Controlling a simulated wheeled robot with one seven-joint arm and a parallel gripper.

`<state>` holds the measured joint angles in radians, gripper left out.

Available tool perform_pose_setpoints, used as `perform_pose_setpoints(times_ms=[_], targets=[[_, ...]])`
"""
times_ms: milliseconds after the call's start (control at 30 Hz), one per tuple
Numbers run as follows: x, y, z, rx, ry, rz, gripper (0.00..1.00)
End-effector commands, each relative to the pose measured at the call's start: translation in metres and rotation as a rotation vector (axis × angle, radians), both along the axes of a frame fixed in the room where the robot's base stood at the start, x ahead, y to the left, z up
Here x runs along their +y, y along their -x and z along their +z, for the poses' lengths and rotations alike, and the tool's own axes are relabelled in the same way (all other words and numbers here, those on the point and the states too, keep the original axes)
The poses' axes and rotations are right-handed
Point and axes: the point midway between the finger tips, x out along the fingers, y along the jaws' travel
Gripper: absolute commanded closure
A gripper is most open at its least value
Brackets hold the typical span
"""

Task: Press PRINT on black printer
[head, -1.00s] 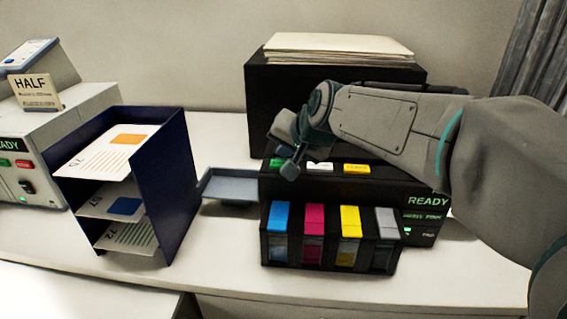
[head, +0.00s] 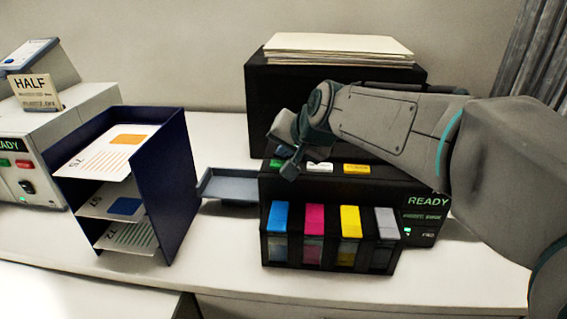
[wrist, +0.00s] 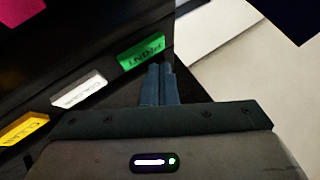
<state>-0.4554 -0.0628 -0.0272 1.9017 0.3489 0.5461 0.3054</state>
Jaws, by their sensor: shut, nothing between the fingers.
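The black printer (head: 330,190) stands on the white table with a row of buttons along its top edge: green, white (wrist: 79,90) and yellow (wrist: 24,128). The green button (wrist: 142,52) carries the word PRINT, upside down in the wrist view. In the head view my gripper (head: 290,168) partly covers the green button. My gripper (wrist: 160,70) is shut and empty, its fingertips right at the green button's near edge in the wrist view. I cannot tell whether they touch it. The printer's front panel reads READY (head: 428,201).
Blue, magenta, yellow and grey cartridges (head: 350,225) sit at the printer's front. A grey tray (head: 230,185) juts out on its left. A dark blue paper rack (head: 175,190) and a white machine (head: 75,120) stand farther left. A black box (head: 262,100) topped with papers stands behind.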

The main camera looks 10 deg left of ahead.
Motion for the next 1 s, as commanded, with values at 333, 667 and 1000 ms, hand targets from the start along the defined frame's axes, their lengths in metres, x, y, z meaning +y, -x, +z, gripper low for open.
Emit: perform_pose_setpoints(times_ms=[333, 667, 1000], targets=[[-0.0002, 0.0, -0.0047, 0.0, 0.0, 0.0, 1.0], [-0.0002, 0.0, -0.0082, 0.0, 0.0, 0.0, 1.0], [-0.0002, 0.0, -0.0099, 0.0, 0.0, 0.0, 1.0]])
